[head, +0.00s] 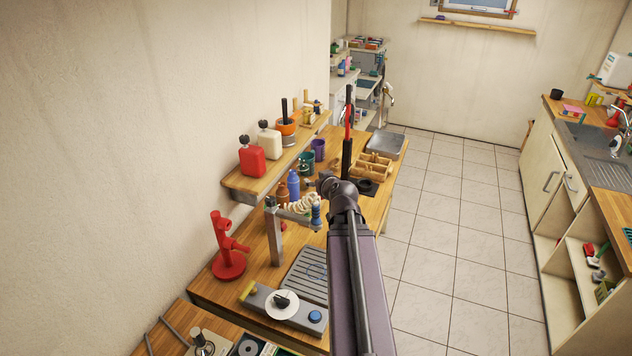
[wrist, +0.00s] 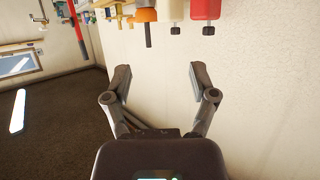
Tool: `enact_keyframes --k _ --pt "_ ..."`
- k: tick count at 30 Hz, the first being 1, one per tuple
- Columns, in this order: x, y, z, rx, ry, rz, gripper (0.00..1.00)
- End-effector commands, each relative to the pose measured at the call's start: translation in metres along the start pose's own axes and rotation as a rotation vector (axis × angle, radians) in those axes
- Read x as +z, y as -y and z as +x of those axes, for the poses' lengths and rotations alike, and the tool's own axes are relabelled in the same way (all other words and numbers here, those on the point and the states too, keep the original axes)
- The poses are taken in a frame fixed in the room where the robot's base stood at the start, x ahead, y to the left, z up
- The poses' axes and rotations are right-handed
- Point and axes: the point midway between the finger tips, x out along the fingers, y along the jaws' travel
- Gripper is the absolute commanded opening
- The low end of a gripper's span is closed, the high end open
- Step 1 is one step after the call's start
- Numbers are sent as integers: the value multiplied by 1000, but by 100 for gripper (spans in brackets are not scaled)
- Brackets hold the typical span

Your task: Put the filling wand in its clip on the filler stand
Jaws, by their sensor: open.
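What looks like the filler stand is a grey post (head: 275,234) with a side arm on the wooden bench, left of my arm. A cream coiled hose (head: 302,206) hangs by its arm, with a blue-and-dark piece (head: 317,215) at its right end. This piece may be the filling wand, but it is too small to be sure, and I cannot make out the clip. My gripper (wrist: 160,82) is open and empty in the wrist view, with bare wall behind its fingers. In the head view my arm hides the gripper.
A red stand (head: 228,252), slotted grey tray (head: 304,275) and grey device with a white disc (head: 282,304) crowd the bench. A wall shelf (head: 250,184) holds red and white bottles. A red-and-black pole (head: 348,125) rises beyond my arm. Tiled floor (head: 450,240) is clear at right.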

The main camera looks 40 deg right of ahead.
Motion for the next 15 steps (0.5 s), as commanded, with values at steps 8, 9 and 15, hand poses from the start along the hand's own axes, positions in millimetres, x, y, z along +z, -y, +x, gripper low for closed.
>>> enact_keyframes --k 8,9,15 --pt "14 -19 24 0 0 1 74" --pt "16 -22 28 -1 0 2 74" --pt "26 -39 46 -1 1 2 74"
